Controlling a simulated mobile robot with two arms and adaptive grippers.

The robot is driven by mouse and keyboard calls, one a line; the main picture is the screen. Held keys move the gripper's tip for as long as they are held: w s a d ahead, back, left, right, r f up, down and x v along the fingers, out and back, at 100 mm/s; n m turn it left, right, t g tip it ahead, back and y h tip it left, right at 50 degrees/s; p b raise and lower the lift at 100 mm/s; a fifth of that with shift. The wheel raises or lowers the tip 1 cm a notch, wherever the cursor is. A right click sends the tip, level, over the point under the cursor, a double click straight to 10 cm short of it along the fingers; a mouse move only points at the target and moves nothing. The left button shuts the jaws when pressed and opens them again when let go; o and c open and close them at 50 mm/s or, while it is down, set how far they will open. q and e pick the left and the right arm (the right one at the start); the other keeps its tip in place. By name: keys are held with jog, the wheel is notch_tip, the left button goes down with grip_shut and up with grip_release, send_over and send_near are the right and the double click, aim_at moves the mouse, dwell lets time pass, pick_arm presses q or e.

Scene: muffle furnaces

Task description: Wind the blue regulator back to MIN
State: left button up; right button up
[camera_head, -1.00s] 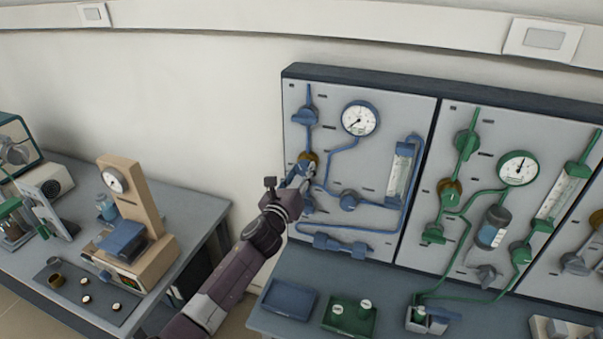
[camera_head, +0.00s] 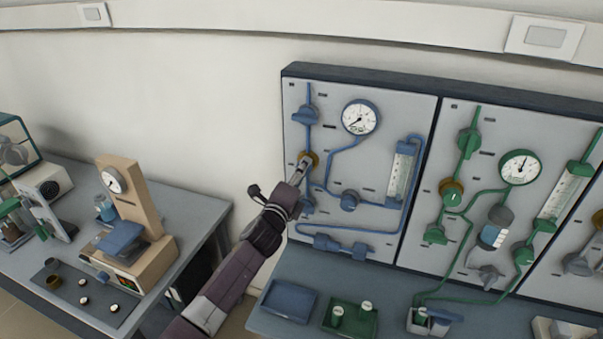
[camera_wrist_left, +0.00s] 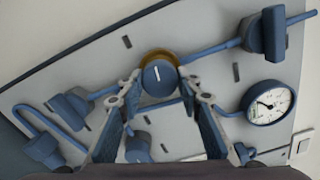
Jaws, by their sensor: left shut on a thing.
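The blue regulator is a round blue knob with a white mark on a brass collar. It shows at the centre of the left wrist view (camera_wrist_left: 158,75), and its brass collar shows on the blue panel in the head view (camera_head: 312,156). My left gripper (camera_head: 306,165) reaches it from below left. In the left wrist view its fingertips (camera_wrist_left: 160,80) are shut on the knob's two sides. The white mark stands nearly upright in that view. The MIN label cannot be read. The blue line's gauge (camera_head: 361,117) has its needle toward the lower left. My right gripper is not in view.
Other blue valves (camera_head: 306,115) and a blue knob (camera_head: 349,200) are close by on the panel. A green panel (camera_head: 480,130) stands to the right. A blue tray (camera_head: 290,300) and a green tray (camera_head: 350,322) lie on the bench below.

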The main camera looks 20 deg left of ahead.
pick_arm(q)
jog(key=shift+n, duration=0.9)
jog(key=o, duration=1.2)
jog(key=shift+c, duration=0.2)
jog(key=s, duration=1.2)
jog(key=shift+a, duration=0.25)
